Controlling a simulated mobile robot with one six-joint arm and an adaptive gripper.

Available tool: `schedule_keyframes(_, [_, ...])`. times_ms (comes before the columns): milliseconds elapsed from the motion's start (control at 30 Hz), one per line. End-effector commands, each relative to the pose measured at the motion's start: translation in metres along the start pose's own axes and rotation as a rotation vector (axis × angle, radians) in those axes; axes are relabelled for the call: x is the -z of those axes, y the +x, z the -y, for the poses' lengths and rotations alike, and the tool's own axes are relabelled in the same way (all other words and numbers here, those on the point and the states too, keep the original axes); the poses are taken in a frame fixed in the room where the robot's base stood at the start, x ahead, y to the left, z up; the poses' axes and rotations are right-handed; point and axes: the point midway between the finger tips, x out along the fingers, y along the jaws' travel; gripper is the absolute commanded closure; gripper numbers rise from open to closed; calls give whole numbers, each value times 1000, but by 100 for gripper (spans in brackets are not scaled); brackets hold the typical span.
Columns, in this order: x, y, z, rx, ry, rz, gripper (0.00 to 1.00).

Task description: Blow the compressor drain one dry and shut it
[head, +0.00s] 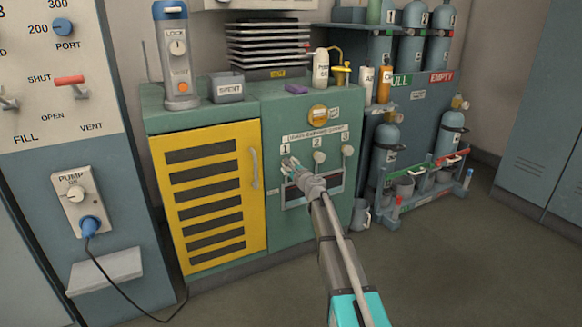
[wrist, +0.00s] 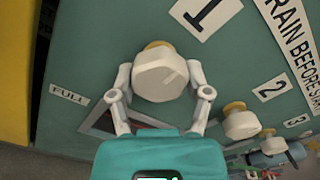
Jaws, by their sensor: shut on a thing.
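The compressor (head: 270,120) is a green cabinet with a row of three white drain knobs under labels 1, 2 and 3. In the wrist view drain knob one (wrist: 160,76) is a white round knob on a brass stem, below the label 1. My gripper (wrist: 160,80) has its two fingers on either side of this knob, shut on it. In the head view my gripper (head: 291,166) is at the left knob and hides most of it. Drain knob two (head: 319,157) and drain knob three (head: 347,150) stand to the right, untouched.
A yellow louvred door (head: 252,215) is left of the drains. A metal cup (head: 361,214) stands on the floor at the cabinet's right. A bottle rack (head: 440,130) with blue cylinders is further right. Open floor lies in front.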

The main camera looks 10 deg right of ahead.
Motion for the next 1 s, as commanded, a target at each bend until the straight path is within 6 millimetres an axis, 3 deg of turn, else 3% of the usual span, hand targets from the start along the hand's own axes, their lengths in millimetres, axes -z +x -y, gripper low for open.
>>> schedule_keyframes(267, [2, 1, 3, 6, 4, -4, 84])
schedule_keyframes(300, [2, 1, 2, 6, 4, -4, 33])
schedule_keyframes(467, [1, 1, 2, 4, 3, -3, 3])
schedule_keyframes(1000, [0, -3, 0, 1, 1, 0, 2])
